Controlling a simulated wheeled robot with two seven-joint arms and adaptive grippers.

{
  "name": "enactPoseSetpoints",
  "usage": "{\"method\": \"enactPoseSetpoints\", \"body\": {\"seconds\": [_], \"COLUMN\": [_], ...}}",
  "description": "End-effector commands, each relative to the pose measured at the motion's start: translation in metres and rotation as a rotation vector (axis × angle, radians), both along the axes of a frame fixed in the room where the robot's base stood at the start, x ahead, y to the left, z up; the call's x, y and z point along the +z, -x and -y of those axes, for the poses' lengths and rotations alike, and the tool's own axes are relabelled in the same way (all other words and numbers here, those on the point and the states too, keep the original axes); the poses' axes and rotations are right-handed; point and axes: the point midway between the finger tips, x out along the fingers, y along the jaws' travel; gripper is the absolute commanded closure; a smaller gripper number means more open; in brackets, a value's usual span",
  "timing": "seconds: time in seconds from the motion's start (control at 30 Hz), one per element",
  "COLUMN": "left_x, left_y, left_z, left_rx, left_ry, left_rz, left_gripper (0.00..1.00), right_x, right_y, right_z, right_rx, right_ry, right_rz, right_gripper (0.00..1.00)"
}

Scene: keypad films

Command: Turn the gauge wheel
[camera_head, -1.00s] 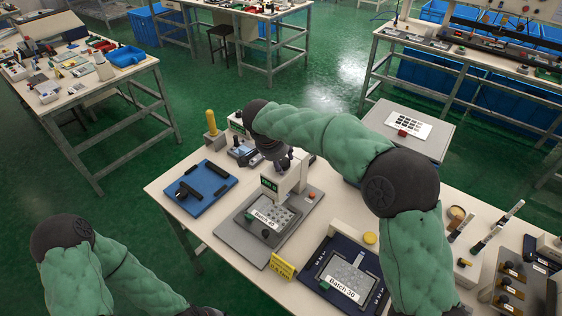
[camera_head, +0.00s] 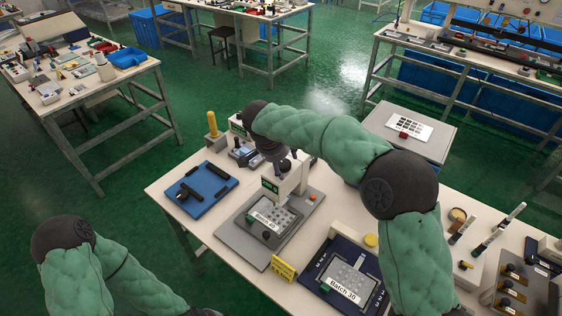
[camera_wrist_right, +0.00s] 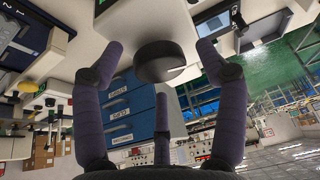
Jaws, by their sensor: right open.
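A black round wheel (camera_wrist_right: 160,62), which looks like the gauge wheel, sits on a pale housing in the right wrist view. My right gripper (camera_wrist_right: 160,52) is open, with one purple-grey finger on each side of the wheel and visible gaps between. In the head view my right gripper (camera_head: 286,162) is above and behind the white press-like device (camera_head: 284,186) with a green display. The wheel cannot be made out there, hidden by the arm and device. My left arm (camera_head: 75,260) is at lower left; its gripper is out of the picture.
A grey base plate (camera_head: 235,240) carries the device and a Batch-labelled keypad film. A dark blue fixture (camera_head: 318,283) with another film is to its right. A blue tray (camera_head: 215,187) and a yellow-handled tool (camera_head: 212,124) stand left.

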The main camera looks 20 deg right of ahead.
Motion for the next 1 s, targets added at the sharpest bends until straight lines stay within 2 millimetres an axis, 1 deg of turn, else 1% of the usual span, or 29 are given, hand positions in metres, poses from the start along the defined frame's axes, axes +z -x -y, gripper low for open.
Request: {"method": "enactPoseSetpoints", "body": {"seconds": [0.13,0.23,0.5,0.7,0.83,1.0], "left_x": [0.000,0.000,0.000,0.000,0.000,0.000], "left_y": [0.000,0.000,0.000,0.000,0.000,0.000], "left_z": [0.000,0.000,0.000,0.000,0.000,0.000], "left_rx": [0.000,0.000,0.000,0.000,0.000,0.000], "left_ry": [0.000,0.000,0.000,0.000,0.000,0.000], "left_rz": [0.000,0.000,0.000,0.000,0.000,0.000], "left_gripper": [0.60,0.60,0.60,0.60,0.60,0.60], "right_x": [0.007,0.019,0.069,0.097,0.107,0.111], "right_y": [0.002,0.004,0.018,0.026,0.029,0.030], "right_z": [-0.002,-0.006,-0.022,-0.031,-0.034,-0.035], "right_rx": [0.000,0.002,0.002,0.001,0.001,0.001], "right_ry": [0.000,0.001,-0.001,-0.001,0.000,0.000], "right_rz": [0.001,0.002,0.004,0.003,0.000,0.000], "right_gripper": [0.27,0.27,0.27,0.27,0.27,0.27]}}
